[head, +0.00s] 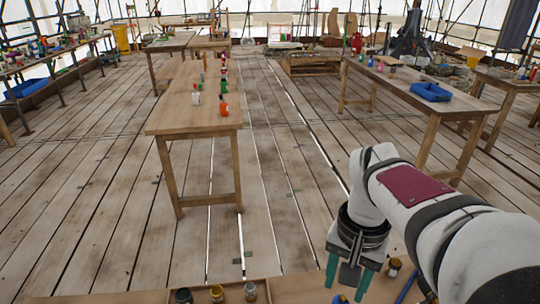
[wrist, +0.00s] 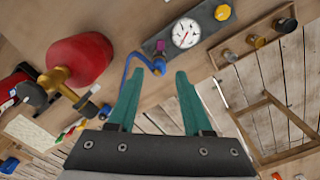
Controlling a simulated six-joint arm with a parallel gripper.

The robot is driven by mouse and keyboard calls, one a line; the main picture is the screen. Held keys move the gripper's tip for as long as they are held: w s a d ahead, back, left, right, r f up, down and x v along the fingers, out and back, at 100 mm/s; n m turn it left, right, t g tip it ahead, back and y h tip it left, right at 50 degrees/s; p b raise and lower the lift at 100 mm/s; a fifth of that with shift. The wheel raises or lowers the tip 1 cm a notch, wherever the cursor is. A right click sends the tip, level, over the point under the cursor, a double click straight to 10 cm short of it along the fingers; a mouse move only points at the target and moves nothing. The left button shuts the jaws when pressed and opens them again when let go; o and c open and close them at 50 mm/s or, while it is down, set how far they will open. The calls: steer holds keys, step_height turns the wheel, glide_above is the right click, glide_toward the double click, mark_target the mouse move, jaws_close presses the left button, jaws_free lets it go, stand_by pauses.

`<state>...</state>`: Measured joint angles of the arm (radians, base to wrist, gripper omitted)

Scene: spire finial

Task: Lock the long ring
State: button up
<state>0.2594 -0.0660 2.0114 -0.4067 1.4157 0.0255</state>
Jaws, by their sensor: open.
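My gripper (head: 348,282) reaches down over the bench edge at the bottom of the head view. In the wrist view its two teal fingers (wrist: 157,88) stand wide apart with nothing between the tips. A blue bent rod (wrist: 129,72) with a round end lies below and beyond the fingertips, near the left one. A dark plate with a round white dial (wrist: 185,33) and a yellow knob (wrist: 222,12) lies past it. A small purple block (wrist: 160,46) sits beside the dial. I cannot pick out a long ring for certain.
A red cylinder (wrist: 80,61) with brass fittings lies left of the fingers. A wooden rack with small jars (wrist: 256,40) is at upper right. In the head view, a long wooden table (head: 190,115) with small bottles stands ahead, with open plank floor around it.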

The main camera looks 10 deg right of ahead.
step_height(320, 180, down, 15)
steer(key=shift+a+r, duration=0.1)
jaws_close()
stand_by(0.4)
